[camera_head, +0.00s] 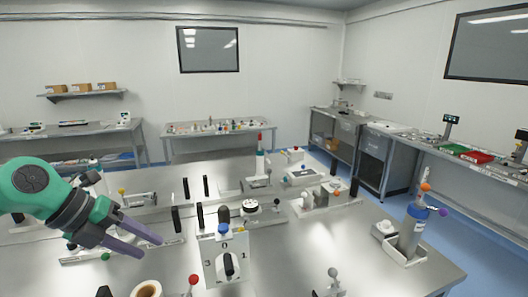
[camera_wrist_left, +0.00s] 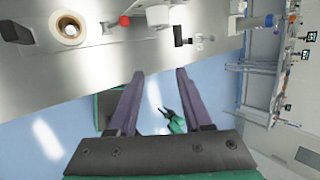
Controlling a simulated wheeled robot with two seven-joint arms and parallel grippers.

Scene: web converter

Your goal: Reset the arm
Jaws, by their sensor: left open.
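My left gripper (camera_head: 150,247) reaches in from the left in the head view, on a green arm. Its two purple fingers are spread apart, with nothing between them. They are over the left part of the steel table (camera_head: 330,237). In the left wrist view the same open fingers (camera_wrist_left: 159,72) point towards the table's edge, with blue floor showing between them. A small dark and green shape (camera_wrist_left: 172,119), perhaps my right gripper, shows beyond them. Its jaws are too small to read. No right gripper shows in the head view.
A white switch box with a black knob (camera_head: 229,264) stands at the table's front middle. A tan roll (camera_head: 147,289) and a red-topped lever (camera_head: 193,281) are near the front edge. Side benches (camera_head: 222,131) line the walls.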

